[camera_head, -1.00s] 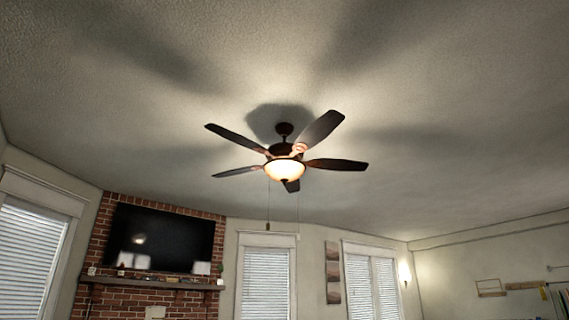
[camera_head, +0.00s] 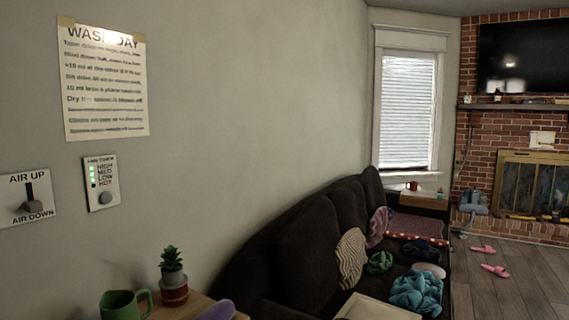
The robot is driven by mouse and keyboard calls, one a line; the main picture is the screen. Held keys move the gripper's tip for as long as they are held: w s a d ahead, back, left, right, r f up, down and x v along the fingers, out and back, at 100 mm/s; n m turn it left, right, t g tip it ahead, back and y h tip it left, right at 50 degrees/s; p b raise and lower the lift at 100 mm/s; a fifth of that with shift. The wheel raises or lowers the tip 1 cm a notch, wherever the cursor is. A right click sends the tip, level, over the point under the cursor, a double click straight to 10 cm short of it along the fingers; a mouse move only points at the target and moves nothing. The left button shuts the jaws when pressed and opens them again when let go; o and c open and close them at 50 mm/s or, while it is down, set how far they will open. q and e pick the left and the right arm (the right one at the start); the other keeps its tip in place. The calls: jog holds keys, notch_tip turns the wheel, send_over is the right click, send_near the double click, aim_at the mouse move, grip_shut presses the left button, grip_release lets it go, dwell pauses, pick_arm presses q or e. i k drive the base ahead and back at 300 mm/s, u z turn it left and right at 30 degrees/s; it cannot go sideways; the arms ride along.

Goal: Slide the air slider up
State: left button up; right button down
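The air slider (camera_head: 31,203) is on a white wall plate (camera_head: 15,184) at the left edge of the head view. The plate reads AIR UP at the top and AIR DOWN at the bottom. The dark slider handle appears in the lower part of its vertical slot, just above the AIR DOWN label. Neither of my grippers is in view.
A control panel (camera_head: 101,183) with green lights and a knob is right of the plate. A WASH DAY notice (camera_head: 103,85) is above. Below, a green mug (camera_head: 120,305) and potted plant (camera_head: 172,275) stand on a wooden surface. A dark sofa (camera_head: 300,240) runs along the wall.

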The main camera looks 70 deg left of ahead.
aim_at(34, 206)
jog(key=u, duration=3.8)
jog(key=k, duration=0.5)
jog(key=z, duration=0.55)
jog(key=i, duration=0.6)
jog(key=u, duration=1.15)
